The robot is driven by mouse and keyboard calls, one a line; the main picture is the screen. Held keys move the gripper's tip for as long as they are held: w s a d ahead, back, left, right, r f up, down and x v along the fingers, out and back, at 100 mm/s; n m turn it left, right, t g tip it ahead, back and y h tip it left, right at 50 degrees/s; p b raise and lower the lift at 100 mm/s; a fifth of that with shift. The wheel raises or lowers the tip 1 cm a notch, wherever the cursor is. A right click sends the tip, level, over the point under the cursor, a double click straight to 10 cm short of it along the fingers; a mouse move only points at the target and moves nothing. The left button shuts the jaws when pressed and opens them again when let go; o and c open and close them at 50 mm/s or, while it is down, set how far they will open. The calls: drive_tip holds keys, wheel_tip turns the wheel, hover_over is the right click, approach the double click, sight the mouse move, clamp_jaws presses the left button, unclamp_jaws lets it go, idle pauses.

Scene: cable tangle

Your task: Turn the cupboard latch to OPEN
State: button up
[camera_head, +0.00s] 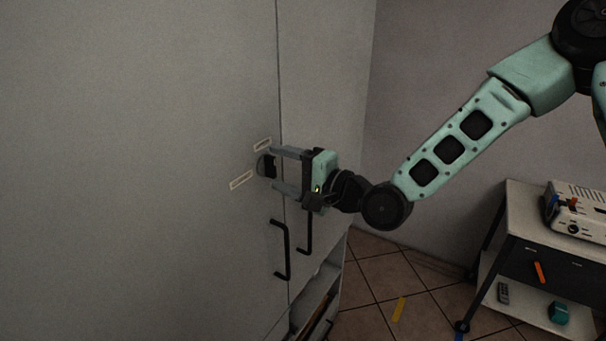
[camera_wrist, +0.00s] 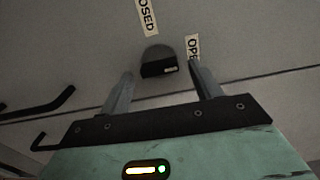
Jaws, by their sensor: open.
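The cupboard latch (camera_head: 265,167) is a small dark knob on a grey rounded base, on the pale cupboard front (camera_head: 150,170). It also shows in the wrist view (camera_wrist: 157,62), with a small white mark near one end. The label ending in "OSED" (camera_wrist: 148,16) and the partly hidden label starting "OP" (camera_wrist: 193,46) lie around it. In the head view the labels are too small to read. My gripper (camera_head: 274,171) is open, its fingers pointing at the cupboard. In the wrist view the knob lies between and slightly beyond the fingertips (camera_wrist: 161,69); I cannot tell whether they touch.
Two black door handles (camera_head: 287,250) (camera_head: 307,225) stick out below my gripper, beside the door seam. Shelves (camera_head: 316,305) show low on the cupboard. A cart (camera_head: 525,205) with a white device (camera_head: 580,208) stands at right. Tiled floor (camera_head: 375,270) lies between.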

drive_tip(key=p+v, duration=1.2)
drive_tip(key=v, duration=0.5)
drive_tip(key=shift+d, duration=0.1)
